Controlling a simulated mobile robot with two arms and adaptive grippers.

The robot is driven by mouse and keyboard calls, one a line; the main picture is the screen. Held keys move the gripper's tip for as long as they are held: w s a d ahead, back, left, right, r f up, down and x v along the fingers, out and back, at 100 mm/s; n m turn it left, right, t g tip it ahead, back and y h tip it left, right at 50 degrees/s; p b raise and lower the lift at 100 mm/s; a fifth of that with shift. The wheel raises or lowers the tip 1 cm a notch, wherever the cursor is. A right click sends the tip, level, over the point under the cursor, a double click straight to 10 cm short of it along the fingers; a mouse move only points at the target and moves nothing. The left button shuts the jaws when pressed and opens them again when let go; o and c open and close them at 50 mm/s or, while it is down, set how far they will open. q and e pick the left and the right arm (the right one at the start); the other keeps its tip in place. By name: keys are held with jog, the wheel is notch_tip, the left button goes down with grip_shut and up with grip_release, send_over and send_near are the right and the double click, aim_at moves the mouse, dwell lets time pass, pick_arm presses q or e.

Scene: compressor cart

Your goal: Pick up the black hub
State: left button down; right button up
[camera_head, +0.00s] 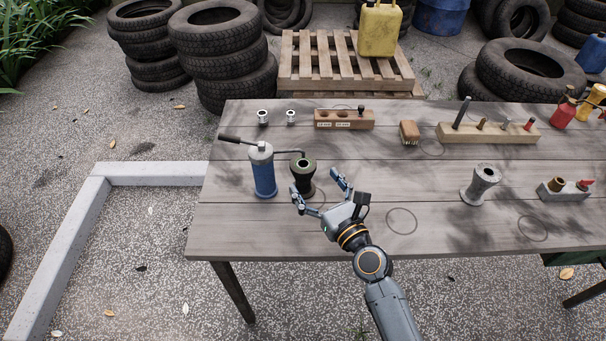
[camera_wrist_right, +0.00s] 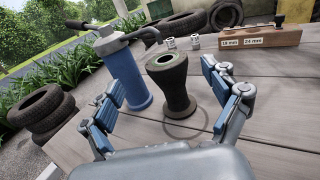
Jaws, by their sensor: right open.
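The black hub (camera_head: 303,175) stands upright on the table, a dark waisted part with a hole in its top. In the right wrist view the hub (camera_wrist_right: 173,85) stands ahead of my right gripper, roughly between the lines of its two fingers. My right gripper (camera_head: 320,188) is open and empty, with its fingers just short of the hub on the near right side. My left gripper is not in view.
A blue pump with a grey top and handle (camera_head: 263,172) stands close beside the hub on the left. Two small metal sockets (camera_head: 263,117) and a wooden socket block (camera_head: 343,119) lie behind. A grey hub (camera_head: 481,184) stands farther right. The table (camera_head: 400,180) is clear between.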

aim_at(303, 164)
jog(key=x, duration=0.5)
jog(key=f+x, duration=0.1)
jog(key=x, duration=0.1)
jog(key=shift+w+d+b, duration=0.25)
jog(key=shift+w+b, duration=0.1)
jog(key=shift+s, duration=0.1)
jog(key=shift+c, duration=0.2)
jog(key=c, duration=1.5)
jog(key=shift+r, duration=0.1)
jog(key=shift+c, duration=0.5)
jog(key=shift+r, duration=0.1)
